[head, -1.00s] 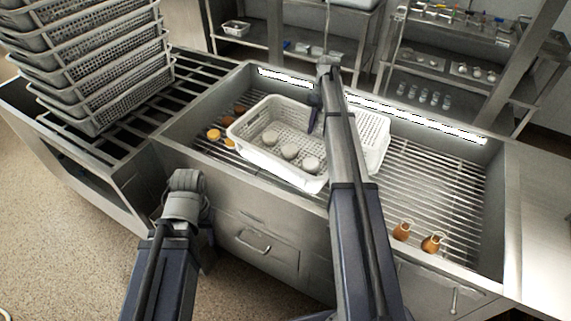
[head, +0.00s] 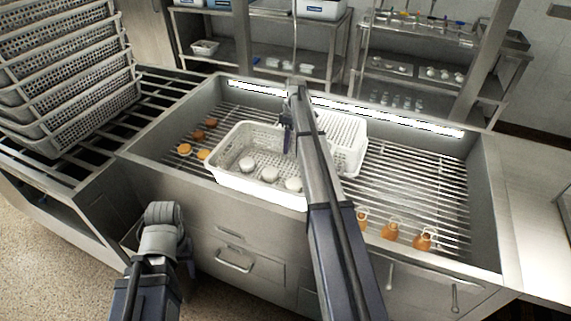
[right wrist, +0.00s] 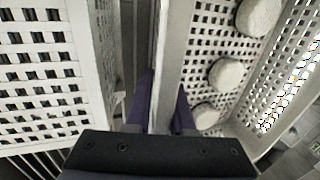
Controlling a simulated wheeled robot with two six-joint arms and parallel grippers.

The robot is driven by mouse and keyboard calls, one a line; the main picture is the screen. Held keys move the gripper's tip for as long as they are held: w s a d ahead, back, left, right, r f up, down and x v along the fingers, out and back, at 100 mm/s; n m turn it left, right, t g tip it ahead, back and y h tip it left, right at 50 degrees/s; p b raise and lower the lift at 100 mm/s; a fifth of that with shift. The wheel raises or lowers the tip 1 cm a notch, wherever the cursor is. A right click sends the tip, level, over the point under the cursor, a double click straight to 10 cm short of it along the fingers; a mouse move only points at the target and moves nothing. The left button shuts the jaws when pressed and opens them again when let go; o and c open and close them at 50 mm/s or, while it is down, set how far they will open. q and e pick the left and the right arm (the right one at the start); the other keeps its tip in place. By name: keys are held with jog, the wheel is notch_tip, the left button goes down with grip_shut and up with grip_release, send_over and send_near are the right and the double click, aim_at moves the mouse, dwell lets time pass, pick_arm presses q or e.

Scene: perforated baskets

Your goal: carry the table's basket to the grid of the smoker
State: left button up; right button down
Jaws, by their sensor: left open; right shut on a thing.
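A white perforated basket (head: 225,178) with several round white pieces in it is over the left middle of the smoker's wire grid (head: 420,185). I cannot tell whether it rests on the bars. My right gripper (head: 288,140) is shut on the basket's far-right wall. In the right wrist view, the fingers (right wrist: 165,112) straddle that rim, with the white pieces (right wrist: 228,74) to the right. A second white basket (head: 350,140) stands close behind on the grid, partly hidden by my right arm.
Orange-brown pieces lie on the grid at the left (head: 184,149) and near right (head: 391,231). Stacked baskets (head: 70,80) stand on a slatted rack at the left. Shelves (head: 410,65) stand behind. The grid's right part is largely clear.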

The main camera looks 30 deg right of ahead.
aim_at(287, 157)
jog(key=shift+f+b, duration=2.45)
jog(key=shift+f, duration=0.55)
jog(key=shift+r, duration=0.1)
jog(key=c, duration=0.8)
grip_release()
jog(key=p+v, duration=1.1)
jog(key=v, duration=0.1)
jog(key=shift+p, duration=0.3)
